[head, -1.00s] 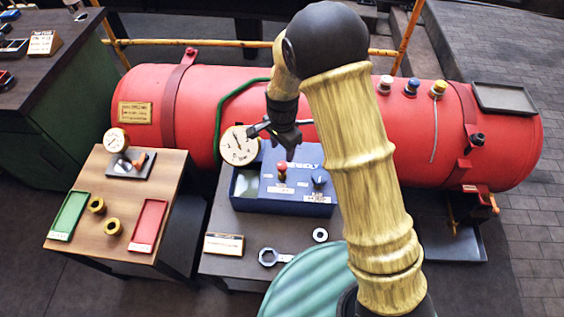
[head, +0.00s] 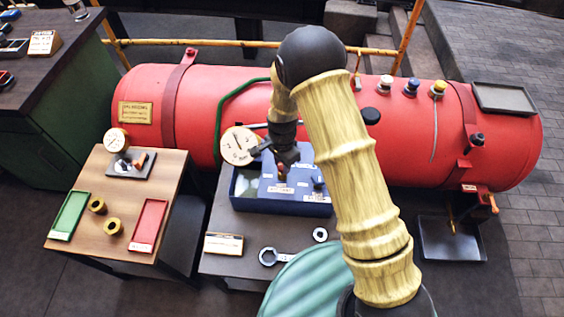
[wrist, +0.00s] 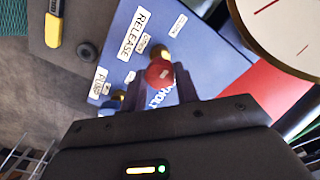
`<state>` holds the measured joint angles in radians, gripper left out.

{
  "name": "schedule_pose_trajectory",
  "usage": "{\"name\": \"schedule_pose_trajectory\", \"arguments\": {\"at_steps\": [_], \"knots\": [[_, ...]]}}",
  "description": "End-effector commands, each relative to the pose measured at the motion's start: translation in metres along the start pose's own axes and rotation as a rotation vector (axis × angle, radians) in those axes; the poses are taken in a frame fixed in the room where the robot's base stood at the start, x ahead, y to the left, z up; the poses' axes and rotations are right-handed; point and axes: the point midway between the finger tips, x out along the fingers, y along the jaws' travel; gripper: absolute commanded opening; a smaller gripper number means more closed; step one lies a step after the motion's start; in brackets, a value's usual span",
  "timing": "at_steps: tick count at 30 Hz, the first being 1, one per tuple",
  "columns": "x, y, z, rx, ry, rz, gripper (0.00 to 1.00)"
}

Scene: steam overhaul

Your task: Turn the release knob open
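The release knob (wrist: 160,72) is a red knob on the blue box (wrist: 205,50), beside the printed word RELEASE. My gripper (wrist: 158,88) is open, with its two dark fingers pointing down at the box and the red knob between or just beyond their tips; I cannot tell whether they touch it. In the head view my gripper (head: 283,165) is over the box's top and largely hides the knob. The blue box (head: 300,206) stands on the dark table in front of the red boiler.
A dial gauge (head: 240,146) stands close left of my gripper and fills the wrist view's upper right corner. The red boiler (head: 200,110) is behind.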

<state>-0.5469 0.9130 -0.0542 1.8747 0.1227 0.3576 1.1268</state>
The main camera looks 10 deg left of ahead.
Motion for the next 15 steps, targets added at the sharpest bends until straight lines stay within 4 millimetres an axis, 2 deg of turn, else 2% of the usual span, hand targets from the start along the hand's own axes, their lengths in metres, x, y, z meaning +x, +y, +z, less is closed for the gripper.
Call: {"name": "schedule_pose_trajectory", "arguments": {"at_steps": [1,2,15], "knots": [[-0.0002,-0.0002,0.0000,0.000,0.000,-0.001,0.13],[-0.0002,-0.0002,0.0000,0.000,0.000,-0.001,0.08],[-0.0006,-0.0004,0.0000,-0.057,0.000,-0.001,0.08]]}}
